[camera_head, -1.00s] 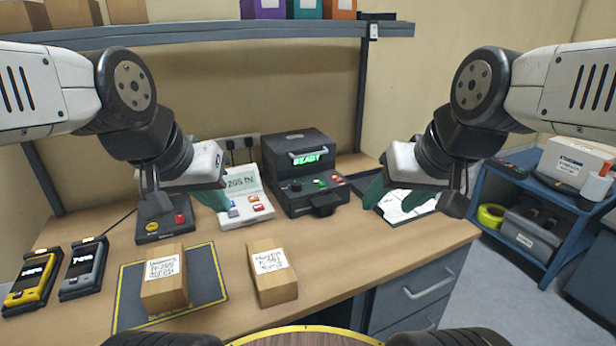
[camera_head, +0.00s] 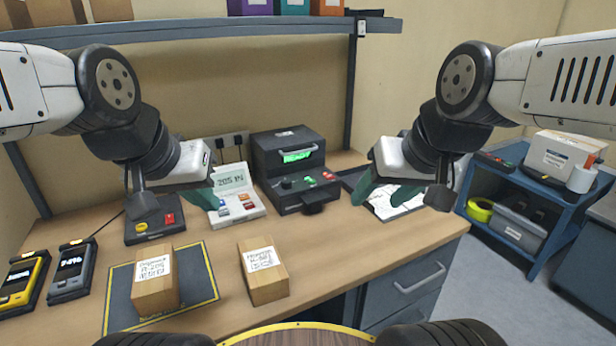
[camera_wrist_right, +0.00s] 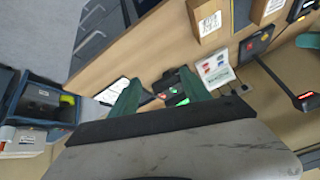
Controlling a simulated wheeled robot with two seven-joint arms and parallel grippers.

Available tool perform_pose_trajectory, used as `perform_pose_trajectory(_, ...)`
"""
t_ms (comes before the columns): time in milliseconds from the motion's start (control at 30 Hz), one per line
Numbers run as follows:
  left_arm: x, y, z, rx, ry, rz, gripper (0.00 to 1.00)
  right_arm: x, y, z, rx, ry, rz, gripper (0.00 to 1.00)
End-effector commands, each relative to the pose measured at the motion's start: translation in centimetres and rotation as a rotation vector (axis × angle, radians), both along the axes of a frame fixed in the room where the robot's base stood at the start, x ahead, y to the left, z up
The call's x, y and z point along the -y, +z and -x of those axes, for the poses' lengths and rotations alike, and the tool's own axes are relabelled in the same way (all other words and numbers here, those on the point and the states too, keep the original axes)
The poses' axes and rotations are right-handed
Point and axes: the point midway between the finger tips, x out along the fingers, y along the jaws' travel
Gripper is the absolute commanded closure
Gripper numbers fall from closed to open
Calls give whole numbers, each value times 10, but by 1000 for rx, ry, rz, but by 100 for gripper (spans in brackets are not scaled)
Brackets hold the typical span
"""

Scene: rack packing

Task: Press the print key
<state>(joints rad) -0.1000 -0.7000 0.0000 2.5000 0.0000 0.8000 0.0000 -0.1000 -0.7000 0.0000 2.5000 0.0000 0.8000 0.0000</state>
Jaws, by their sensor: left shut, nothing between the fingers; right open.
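A black printer (camera_head: 272,158) with a green READY display stands at the back of the bench. Green and red keys (camera_head: 312,181) show on its front panel; their labels are too small to read. A white device (camera_head: 254,212) with a grey display and several coloured keys stands left of it. My left gripper (camera_head: 206,197) is shut and empty; its teal fingers overlap the white device's left side in the head view, and contact cannot be told. My right gripper (camera_head: 382,190) is open and empty, right of the printer; its fingers also show in the right wrist view (camera_wrist_right: 160,82).
Two labelled cartons (camera_head: 155,294) (camera_head: 264,285) stand in front, one on a dark mat (camera_head: 203,285). A black pad with yellow and red buttons (camera_head: 150,232) and two handheld units (camera_head: 72,272) (camera_head: 22,284) lie left. A shelf (camera_head: 200,30) spans above. A blue cart (camera_head: 545,255) stands right.

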Motion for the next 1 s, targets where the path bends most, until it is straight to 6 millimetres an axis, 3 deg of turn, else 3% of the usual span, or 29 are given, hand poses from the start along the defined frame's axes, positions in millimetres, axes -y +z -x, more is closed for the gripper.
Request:
perform_pose_trajectory(200, 0, 0, 0, 0, 0, 0, 100, 0, 0, 0, 0, 0, 0, 45)
perform_pose_trajectory(500, 0, 0, 0, 0, 0, 0, 100, 0, 0, 0, 0, 0, 0, 100)
perform_pose_trajectory(1000, 0, 0, 0, 0, 0, 0, 100, 0, 0, 0, 0, 0, 0, 100)
